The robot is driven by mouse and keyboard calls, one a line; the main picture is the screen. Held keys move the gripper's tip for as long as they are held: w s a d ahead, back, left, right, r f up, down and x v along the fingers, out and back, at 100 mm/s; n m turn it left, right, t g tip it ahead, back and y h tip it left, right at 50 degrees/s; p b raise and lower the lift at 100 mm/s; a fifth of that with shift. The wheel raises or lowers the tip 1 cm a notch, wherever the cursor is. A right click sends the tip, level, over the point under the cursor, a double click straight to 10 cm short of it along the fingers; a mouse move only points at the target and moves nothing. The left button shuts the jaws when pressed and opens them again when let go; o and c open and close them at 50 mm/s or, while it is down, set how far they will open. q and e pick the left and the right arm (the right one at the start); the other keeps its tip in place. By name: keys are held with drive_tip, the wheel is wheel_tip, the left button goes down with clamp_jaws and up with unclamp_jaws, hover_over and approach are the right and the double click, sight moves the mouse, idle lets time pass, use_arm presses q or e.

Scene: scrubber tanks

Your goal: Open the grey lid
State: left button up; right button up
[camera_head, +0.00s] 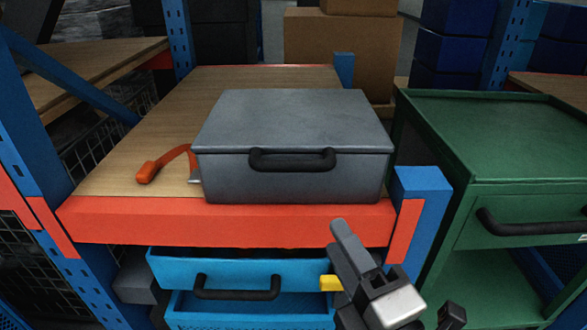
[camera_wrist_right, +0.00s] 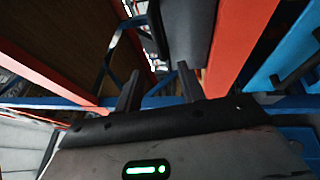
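A grey box with a grey lid (camera_head: 292,120) sits on the wooden shelf in the head view. The lid is flat and closed. A black handle (camera_head: 292,160) is on its front. My right gripper (camera_head: 343,236) is below and in front of the box, to the right of the handle and apart from it. In the right wrist view its two fingers (camera_wrist_right: 159,74) are spread with nothing held between them. A dark grey surface (camera_wrist_right: 186,35), likely the box, shows ahead of them. My left gripper is not in view.
The shelf's orange front beam (camera_head: 220,221) runs below the box. A blue drawer (camera_head: 237,270) stands out beneath it. A green cabinet (camera_head: 490,135) stands to the right, and a blue post (camera_head: 420,200) is between.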

sight(296, 170)
drive_tip(key=p+x, duration=0.2)
drive_tip(key=x, duration=1.2)
drive_tip(key=shift+w+a+r, duration=0.1)
drive_tip(key=shift+r, duration=0.1)
drive_tip(key=shift+w+a+r, duration=0.1)
drive_tip(key=shift+w+a, duration=0.15)
drive_tip(key=shift+w, duration=0.4)
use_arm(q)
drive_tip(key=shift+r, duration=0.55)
use_arm(e)
clamp_jaws()
use_arm(q)
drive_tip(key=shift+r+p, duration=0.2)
drive_tip(key=shift+p, duration=0.1)
